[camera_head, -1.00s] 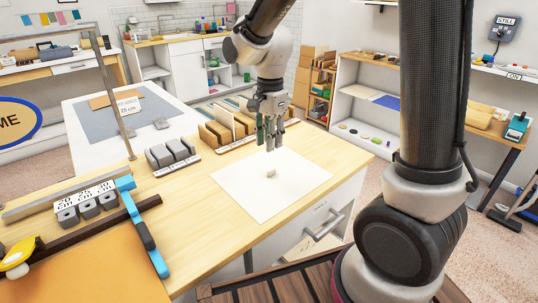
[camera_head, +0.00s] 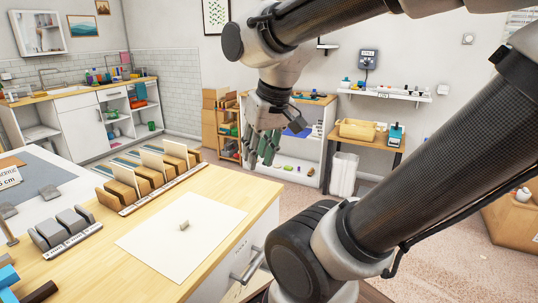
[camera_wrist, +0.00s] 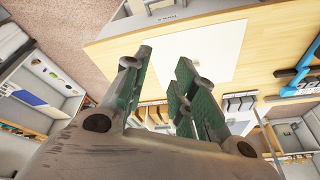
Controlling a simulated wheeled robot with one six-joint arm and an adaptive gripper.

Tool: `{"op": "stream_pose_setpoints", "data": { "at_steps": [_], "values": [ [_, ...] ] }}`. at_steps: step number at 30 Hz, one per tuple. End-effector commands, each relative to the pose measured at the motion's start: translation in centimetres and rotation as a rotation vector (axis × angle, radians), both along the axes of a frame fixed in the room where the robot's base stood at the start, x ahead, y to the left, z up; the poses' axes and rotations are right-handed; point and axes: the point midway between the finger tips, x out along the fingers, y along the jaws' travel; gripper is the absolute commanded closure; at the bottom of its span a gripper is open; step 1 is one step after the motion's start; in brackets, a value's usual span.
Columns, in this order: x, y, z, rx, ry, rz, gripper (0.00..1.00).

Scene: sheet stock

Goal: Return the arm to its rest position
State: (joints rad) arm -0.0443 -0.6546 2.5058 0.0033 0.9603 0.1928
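My gripper (camera_head: 262,152) hangs from the raised arm, over the far right side of the wooden table (camera_head: 95,262) and above the floor beyond it in the head view. Its green-padded fingers stand apart with nothing between them. The wrist view shows the same open fingers (camera_wrist: 163,60), with the table and sheet behind them. My arm is bent, with its links crossing the upper and right parts of the head view.
A white sheet (camera_head: 165,255) lies on the table with a small grey block (camera_head: 184,225) on it. Wooden holders (camera_head: 128,185) with upright sheets and grey weights (camera_head: 68,224) stand left. Beyond are shelving (camera_head: 310,165) and a side table (camera_head: 365,140).

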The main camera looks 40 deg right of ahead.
Motion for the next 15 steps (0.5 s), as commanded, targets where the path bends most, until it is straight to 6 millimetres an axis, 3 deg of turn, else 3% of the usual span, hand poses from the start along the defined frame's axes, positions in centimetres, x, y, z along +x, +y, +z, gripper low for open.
{"op": "stream_pose_setpoints", "data": {
  "at_steps": [5, 15],
  "values": [
    [-2.4, -1.0, 0.0, -0.059, -0.044, 0.117, 0.73],
    [-2.6, -1.1, 0.0, -0.067, -0.046, 0.136, 0.73]
  ]
}}
